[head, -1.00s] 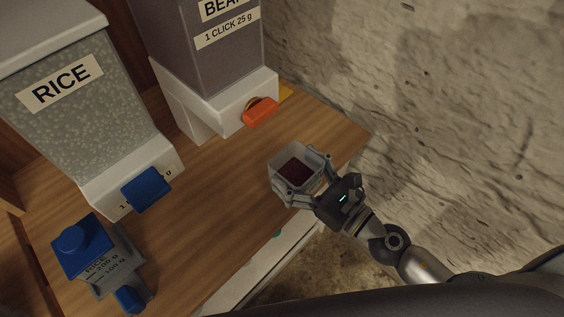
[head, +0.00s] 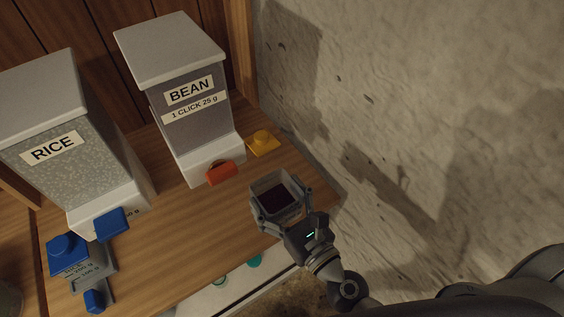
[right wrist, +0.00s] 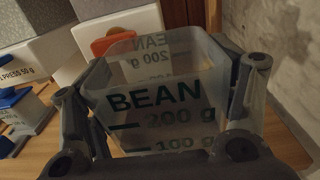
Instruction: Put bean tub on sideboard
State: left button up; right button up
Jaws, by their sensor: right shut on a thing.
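The bean tub (head: 277,190) is a small clear square tub with dark beans in it. In the right wrist view the tub (right wrist: 160,112) shows the word BEAN and marks for 200 g and 100 g. My right gripper (head: 282,206) is shut on it, with a finger on each side, and holds it upright at the front right of the wooden sideboard top (head: 190,235). I cannot tell whether the tub's bottom touches the wood. My left gripper is not in view.
The bean dispenser (head: 195,128) with an orange lever (head: 221,173) stands behind the tub. A yellow piece (head: 263,142) lies beside it. The rice dispenser (head: 80,165) and a blue-lidded rice tub (head: 88,262) are at left. The rough wall (head: 400,120) bounds the right.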

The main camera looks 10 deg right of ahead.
jog(key=w+d+f, duration=0.1)
jog(key=w, duration=0.1)
jog(key=w+d+f+b, duration=0.1)
jog(key=w, duration=0.1)
jog(key=w+d+f, duration=0.1)
jog(key=w+d, duration=0.1)
jog(key=shift+w+f+b, duration=0.15)
jog(key=shift+f+b, duration=0.2)
jog(key=shift+b, duration=0.05)
jog(key=w+d+f+b, duration=0.1)
jog(key=f+b, duration=0.1)
jog(key=w+d+f+b, duration=0.1)
jog(key=w+f, duration=0.1)
jog(key=w+d+f+b, duration=0.1)
jog(key=f+b, duration=0.1)
jog(key=shift+w+d+b, duration=0.3)
jog(key=shift+d+b, duration=0.05)
notch_tip(320, 180, down, 3)
jog(key=b, duration=0.3)
jog(key=shift+w+f, duration=0.1)
jog(key=shift+f, duration=0.1)
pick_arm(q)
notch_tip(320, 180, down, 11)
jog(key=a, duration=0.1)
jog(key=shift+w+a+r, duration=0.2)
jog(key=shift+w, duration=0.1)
pick_arm(e)
jog(key=shift+r, duration=0.15)
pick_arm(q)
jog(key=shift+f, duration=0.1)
